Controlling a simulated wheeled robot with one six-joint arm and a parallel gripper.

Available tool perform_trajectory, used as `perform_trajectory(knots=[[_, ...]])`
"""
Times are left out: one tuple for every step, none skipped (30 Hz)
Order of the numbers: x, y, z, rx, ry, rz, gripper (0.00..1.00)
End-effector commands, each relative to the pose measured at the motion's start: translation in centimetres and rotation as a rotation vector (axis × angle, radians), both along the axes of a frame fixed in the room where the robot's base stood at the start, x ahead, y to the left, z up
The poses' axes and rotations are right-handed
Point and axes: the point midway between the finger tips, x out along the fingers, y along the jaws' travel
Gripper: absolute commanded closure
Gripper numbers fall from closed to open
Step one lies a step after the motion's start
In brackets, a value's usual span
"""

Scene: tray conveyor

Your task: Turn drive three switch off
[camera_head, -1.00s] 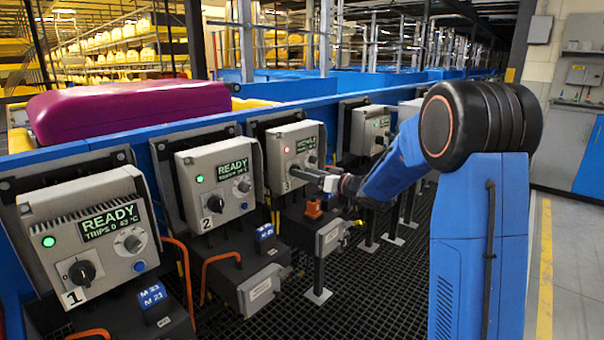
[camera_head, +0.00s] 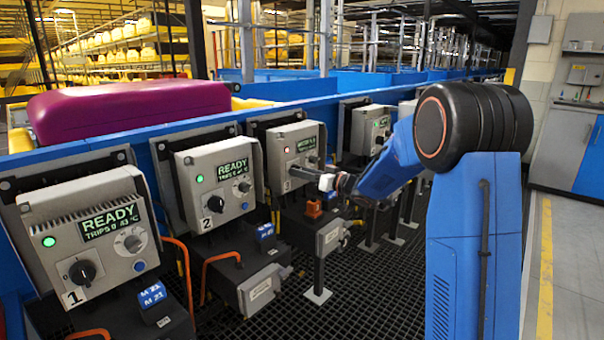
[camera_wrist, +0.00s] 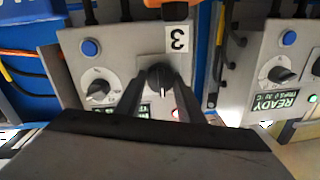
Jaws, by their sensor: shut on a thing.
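The drive three box (camera_head: 293,152) is a grey panel, third along the row, with a red lamp (camera_head: 287,150) lit at its upper left. Its display is partly lit and too small to read. In the wrist view its black rotary switch (camera_wrist: 159,77) sits beside the number 3 label (camera_wrist: 178,39), and the view is upside down. My gripper (camera_wrist: 160,84) has its fingers on either side of the switch knob and is shut on it. In the head view my gripper (camera_head: 306,173) reaches the lower left of the box, hiding the switch.
The drive one box (camera_head: 90,232) and drive two box (camera_head: 215,180) stand to the left, both showing READY with green lamps. Another drive box (camera_head: 371,130) stands farther right. In the wrist view a blue button (camera_wrist: 90,47) and a second dial (camera_wrist: 98,88) lie beside the switch.

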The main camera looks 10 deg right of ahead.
Motion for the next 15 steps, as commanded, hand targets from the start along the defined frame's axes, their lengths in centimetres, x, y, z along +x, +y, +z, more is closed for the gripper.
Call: perform_trajectory(knots=[[-0.02, 0.01, 0.01, -0.011, -0.008, 0.0, 0.88], [-0.02, 0.01, 0.01, -0.02, -0.014, 0.0, 0.88], [-0.02, 0.02, 0.03, -0.032, -0.024, 0.001, 0.88], [-0.02, 0.02, 0.04, -0.045, -0.033, 0.001, 0.88], [-0.02, 0.02, 0.05, -0.058, -0.041, 0.001, 0.88], [-0.03, 0.03, 0.05, -0.078, -0.057, 0.002, 0.88], [-0.02, 0.03, 0.07, -0.094, -0.068, 0.003, 0.88], [-0.04, 0.04, 0.07, -0.112, -0.081, 0.002, 0.88], [-0.04, 0.06, 0.09, -0.137, -0.099, 0.003, 0.88], [-0.05, 0.07, 0.1, -0.158, -0.115, 0.003, 0.88], [-0.05, 0.08, 0.11, -0.179, -0.13, 0.003, 0.88], [-0.06, 0.08, 0.12, -0.207, -0.151, 0.003, 0.88], [-0.06, 0.09, 0.12, -0.23, -0.168, 0.003, 0.88], [-0.07, 0.09, 0.14, -0.253, -0.184, 0.002, 0.88], [-0.07, 0.1, 0.15, -0.284, -0.206, 0.002, 0.88]])
